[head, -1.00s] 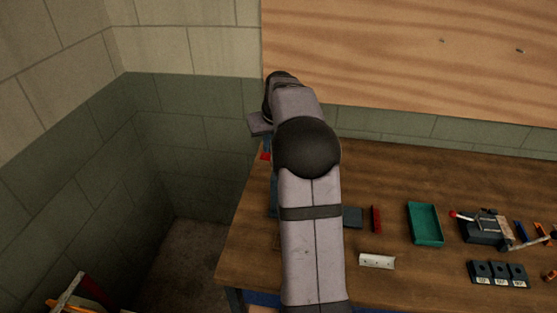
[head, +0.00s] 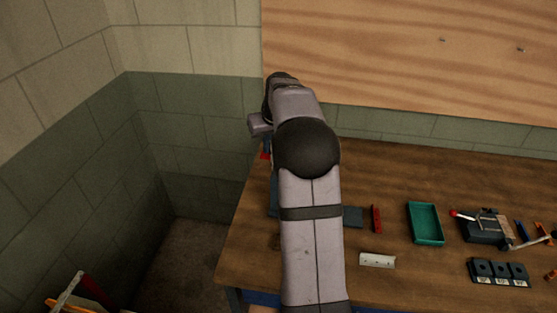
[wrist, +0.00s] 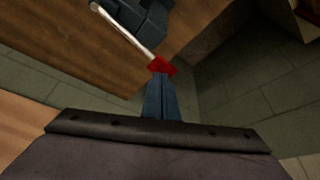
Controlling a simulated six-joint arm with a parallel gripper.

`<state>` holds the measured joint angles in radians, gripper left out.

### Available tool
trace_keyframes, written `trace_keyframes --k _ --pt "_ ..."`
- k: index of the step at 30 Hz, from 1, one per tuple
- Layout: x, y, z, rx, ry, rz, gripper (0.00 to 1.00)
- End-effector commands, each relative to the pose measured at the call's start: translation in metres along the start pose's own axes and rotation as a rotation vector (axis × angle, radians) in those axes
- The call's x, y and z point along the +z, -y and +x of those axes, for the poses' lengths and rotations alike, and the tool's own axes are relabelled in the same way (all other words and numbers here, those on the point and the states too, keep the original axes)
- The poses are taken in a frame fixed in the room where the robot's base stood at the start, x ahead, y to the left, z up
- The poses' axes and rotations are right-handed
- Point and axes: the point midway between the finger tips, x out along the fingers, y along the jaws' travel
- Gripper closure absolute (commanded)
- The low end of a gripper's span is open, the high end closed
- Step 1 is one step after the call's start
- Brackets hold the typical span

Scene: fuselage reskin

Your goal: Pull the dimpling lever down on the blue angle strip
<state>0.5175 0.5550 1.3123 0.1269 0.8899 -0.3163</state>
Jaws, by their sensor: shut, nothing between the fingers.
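The lever shows in the wrist view as a pale metal rod with a red knob (wrist: 162,66) at its end. It runs up and left to a dark blue-grey tool body (wrist: 145,20). My gripper (wrist: 160,76) has its blue fingers together, with tips right at the red knob; I cannot tell whether they touch it. In the head view my gripper (head: 266,146) is mostly behind my arm, with the red knob (head: 265,156) just below the fingertips. The tool body (head: 274,193) is largely hidden there by my arm. I cannot make out a blue angle strip at the tool.
The wooden bench (head: 330,285) ends at the left, with open floor beyond. To the right are a red bar (head: 376,219), a green tray (head: 425,240), a pale angle piece (head: 378,261), black blocks (head: 482,271) and another tool with a red-tipped handle (head: 484,228). Walls stand behind and left.

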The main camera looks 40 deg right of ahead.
Motion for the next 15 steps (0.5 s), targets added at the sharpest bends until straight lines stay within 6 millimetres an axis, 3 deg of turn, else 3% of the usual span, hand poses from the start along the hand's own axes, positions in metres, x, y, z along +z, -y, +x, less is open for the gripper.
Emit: trace_keyframes --k 15 --pt "0.011 0.0 0.024 0.0 0.002 0.0 1.0"
